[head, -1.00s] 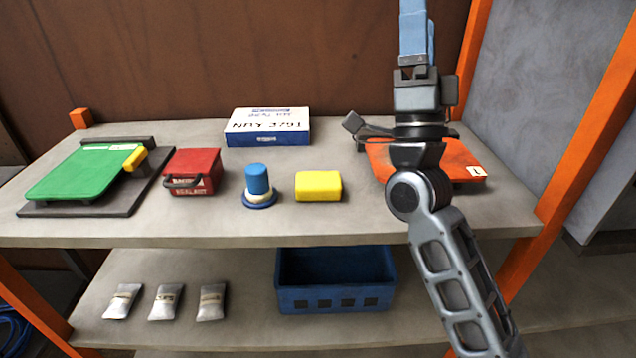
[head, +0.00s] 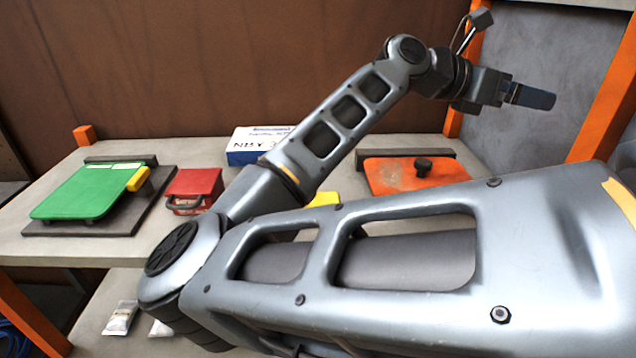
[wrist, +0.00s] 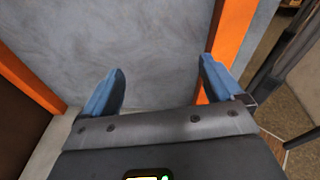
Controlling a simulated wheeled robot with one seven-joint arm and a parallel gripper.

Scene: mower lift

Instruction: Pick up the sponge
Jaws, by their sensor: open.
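The yellow sponge (head: 324,199) lies on the upper shelf, mostly hidden behind my arm in the head view; only a small part of it shows. My gripper (head: 540,97) is up and to the right of it, above the right end of the shelf and well apart from it. In the wrist view my gripper (wrist: 160,85) shows two blue fingers spread wide with nothing between them. The sponge is not in the wrist view.
On the shelf (head: 40,247) are a green board (head: 85,190), a red box (head: 192,187), a white and blue box (head: 250,147) and an orange plate with a black knob (head: 405,178). Orange posts (head: 606,95) stand at the right. Silver packets (head: 120,317) lie below.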

